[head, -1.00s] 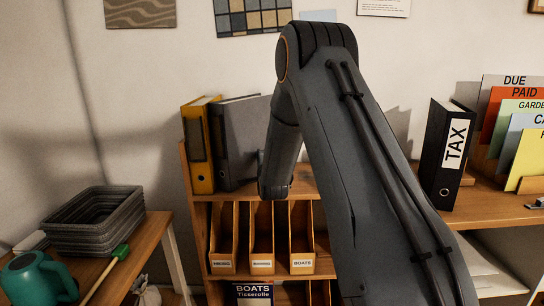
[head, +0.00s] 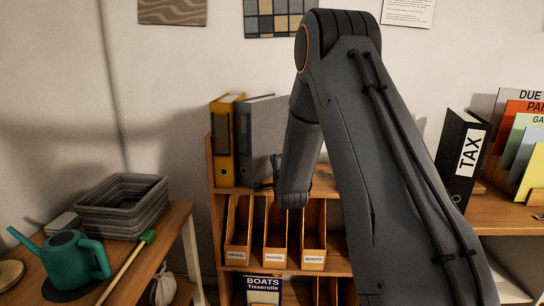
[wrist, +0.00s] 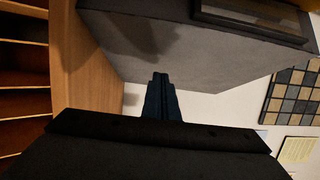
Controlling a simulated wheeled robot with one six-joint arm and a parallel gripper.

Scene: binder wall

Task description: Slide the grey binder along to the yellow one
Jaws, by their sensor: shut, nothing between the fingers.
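The yellow binder (head: 226,140) stands upright on top of the wooden shelf unit at its left end. The grey binder (head: 262,138) stands upright just right of it; I see no clear gap between them. My gripper (head: 272,178) is low at the grey binder's right side, partly hidden by my arm. In the wrist view my gripper (wrist: 161,80) is shut and empty, its fingertips in front of the grey binder's broad side (wrist: 165,50). I cannot tell whether they touch it.
Magazine files (head: 275,238) stand in the shelf below. A black TAX binder (head: 462,160) and colored folders (head: 520,130) are on the right. A grey basket (head: 122,210) and green watering can (head: 68,258) sit on the left table. My arm hides the shelf's right part.

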